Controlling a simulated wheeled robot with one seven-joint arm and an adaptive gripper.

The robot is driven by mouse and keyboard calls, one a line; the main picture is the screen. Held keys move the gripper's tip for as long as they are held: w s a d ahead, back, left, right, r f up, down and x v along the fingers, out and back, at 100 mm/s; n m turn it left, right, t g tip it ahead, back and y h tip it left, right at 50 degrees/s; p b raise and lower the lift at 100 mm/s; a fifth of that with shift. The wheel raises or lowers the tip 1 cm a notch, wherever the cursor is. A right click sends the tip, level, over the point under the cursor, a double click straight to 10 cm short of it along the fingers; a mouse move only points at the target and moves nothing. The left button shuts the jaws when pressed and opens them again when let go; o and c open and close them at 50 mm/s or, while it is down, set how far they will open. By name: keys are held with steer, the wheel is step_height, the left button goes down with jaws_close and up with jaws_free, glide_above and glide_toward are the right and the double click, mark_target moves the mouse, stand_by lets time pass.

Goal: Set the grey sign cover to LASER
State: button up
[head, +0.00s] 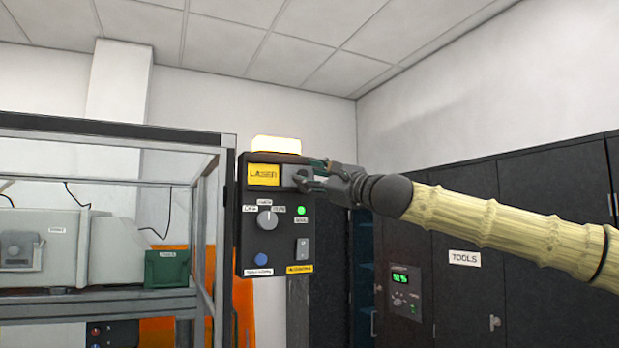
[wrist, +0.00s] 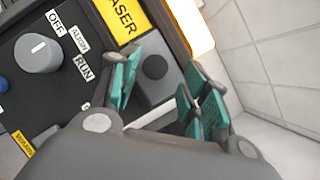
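The grey sign cover (head: 290,178) is at the right of the yellow LASER sign (head: 264,174) on the dark control box. The word LASER is uncovered in the head view. In the wrist view the cover (wrist: 150,92) is a grey block with a round dark knob (wrist: 155,67). My gripper (head: 317,174) is at the box's upper right and partly hides the cover. In the wrist view my gripper (wrist: 161,88) is open, with green-padded fingers on either side of the knob. Gaps show beside the knob, so I see no grip on it.
The box also carries a grey dial (head: 267,220) marked OFF, ALIGN and RUN, a green light (head: 301,210), a switch (head: 302,249) and a blue button (head: 261,259). A lit lamp (head: 277,145) tops it. A metal frame (head: 110,128) stands left, dark cabinets (head: 470,215) right.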

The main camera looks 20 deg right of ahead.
steer(key=shift+a, duration=0.15)
steer(key=v, duration=1.2)
steer(key=shift+w, duration=0.1)
stand_by(0.6)
